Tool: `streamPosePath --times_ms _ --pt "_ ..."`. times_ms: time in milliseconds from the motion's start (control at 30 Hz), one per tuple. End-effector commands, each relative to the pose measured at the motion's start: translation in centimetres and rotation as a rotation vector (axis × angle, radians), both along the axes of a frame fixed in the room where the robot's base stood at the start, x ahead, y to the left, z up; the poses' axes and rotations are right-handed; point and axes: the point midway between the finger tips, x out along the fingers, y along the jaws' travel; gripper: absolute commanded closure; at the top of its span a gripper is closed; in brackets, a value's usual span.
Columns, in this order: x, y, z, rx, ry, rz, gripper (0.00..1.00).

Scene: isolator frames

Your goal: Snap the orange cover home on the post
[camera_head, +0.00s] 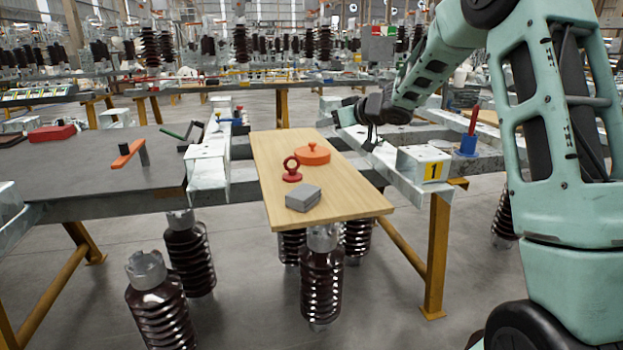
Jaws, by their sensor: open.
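A round orange cover (313,155) with a small knob on top lies on the wooden board (272,160), towards its far right side. My gripper (369,143) is to the right of the cover, near the board's right edge, pointing down. It is open and holds nothing that I can see; its fingers are small and dark here. I cannot tell for sure which thing is the post.
Several brown insulators (322,280) stand below. The board's far left part is bare.

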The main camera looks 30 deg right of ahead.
Motion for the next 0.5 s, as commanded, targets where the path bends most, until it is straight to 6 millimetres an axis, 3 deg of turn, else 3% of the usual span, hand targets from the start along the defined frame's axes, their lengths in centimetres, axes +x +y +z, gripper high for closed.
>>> streamPosePath --times_ms 33,200,367,500 --pt "-0.1 -2.1 -2.6 0.005 -0.007 0.005 0.54" --pt "-0.7 -5.5 -4.7 0.019 -0.013 0.04 0.54" --pt "-0.2 -6.1 -5.5 0.024 -0.01 0.054 0.54" --pt "2.2 -5.2 -6.5 0.024 -0.01 0.057 0.54"
